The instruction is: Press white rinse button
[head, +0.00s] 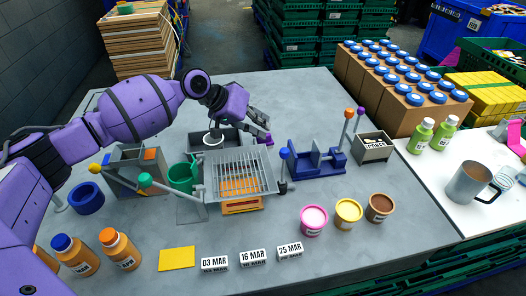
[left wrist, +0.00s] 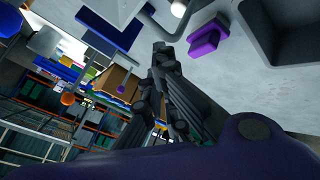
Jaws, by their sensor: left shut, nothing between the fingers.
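My left gripper (head: 258,122) is shut and empty, above the back edge of the grey rack station. Its dark fingers also show in the left wrist view (left wrist: 162,52), pointing toward the tabletop. A white round part (head: 212,140) sits in the grey basin (head: 232,134) behind the rack, left of the gripper. A small white round piece (left wrist: 178,9) shows at the top of the left wrist view, apart from the fingertips; I cannot tell whether it is the rinse button. A purple piece (left wrist: 205,38) lies beside the fingers. My right gripper is not in view.
A wire rack (head: 240,172) and green cup (head: 181,177) stand in front of the gripper. A blue fixture (head: 316,164) with upright levers is to its right. Three open tubs (head: 348,213) and date blocks (head: 252,258) line the front. The grey table (head: 300,100) is clear behind.

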